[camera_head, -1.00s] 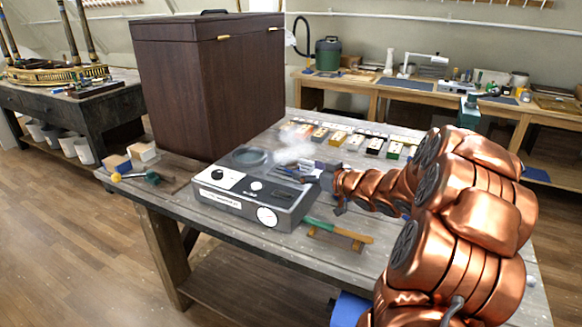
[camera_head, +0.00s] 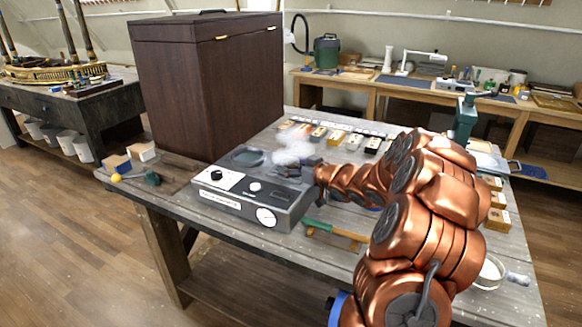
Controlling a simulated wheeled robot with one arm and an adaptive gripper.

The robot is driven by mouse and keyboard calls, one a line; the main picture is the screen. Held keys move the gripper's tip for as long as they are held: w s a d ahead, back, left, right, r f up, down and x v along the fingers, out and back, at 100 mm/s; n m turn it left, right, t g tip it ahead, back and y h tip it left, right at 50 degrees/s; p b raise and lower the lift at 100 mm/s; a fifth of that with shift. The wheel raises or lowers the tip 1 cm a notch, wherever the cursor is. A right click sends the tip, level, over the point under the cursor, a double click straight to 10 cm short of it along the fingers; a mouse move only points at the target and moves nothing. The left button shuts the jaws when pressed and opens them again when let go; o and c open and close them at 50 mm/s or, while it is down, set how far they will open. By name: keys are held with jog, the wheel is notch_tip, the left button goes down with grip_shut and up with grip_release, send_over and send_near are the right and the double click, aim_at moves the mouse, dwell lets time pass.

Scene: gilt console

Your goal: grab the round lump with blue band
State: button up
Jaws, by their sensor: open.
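I cannot make out a blue band on any round lump at this size. A pale, fluffy white lump or puff (camera_head: 293,151) shows just behind my gripper (camera_head: 288,170), at the back right of a grey device (camera_head: 250,197). My gripper is dark, small and open, reaching in from the right over the device's right rear part. Its fingertips blend with the device, and I cannot tell whether they touch anything. A small yellow ball (camera_head: 116,178) and a dark teal lump (camera_head: 152,179) lie at the table's left end.
A large dark wooden box (camera_head: 205,90) stands on the table (camera_head: 345,203) behind the device. Several small labelled blocks (camera_head: 337,137) line the back. A round white dish (camera_head: 490,271) is at the right.

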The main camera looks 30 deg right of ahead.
aim_at(294, 167)
jog(key=shift+c, duration=0.4)
jog(key=c, duration=1.2)
jog(key=shift+r, duration=0.1)
jog(key=shift+r, duration=1.5)
jog(key=shift+s+a+r+b, duration=0.1)
jog(key=shift+s+r+b, duration=0.1)
jog(key=shift+b, duration=0.1)
jog(key=s+a+b, duration=0.1)
jog(key=s+a, duration=0.1)
jog(key=s, duration=0.2)
jog(key=s+a+r+b, duration=0.1)
jog(key=s+a, duration=0.2)
jog(key=s, duration=0.2)
jog(key=s+a, duration=0.2)
jog(key=s, duration=0.2)
jog(key=shift+s+a+r+b, duration=0.2)
jog(key=shift+s+a+b, duration=0.1)
jog(key=shift+a+b, duration=0.1)
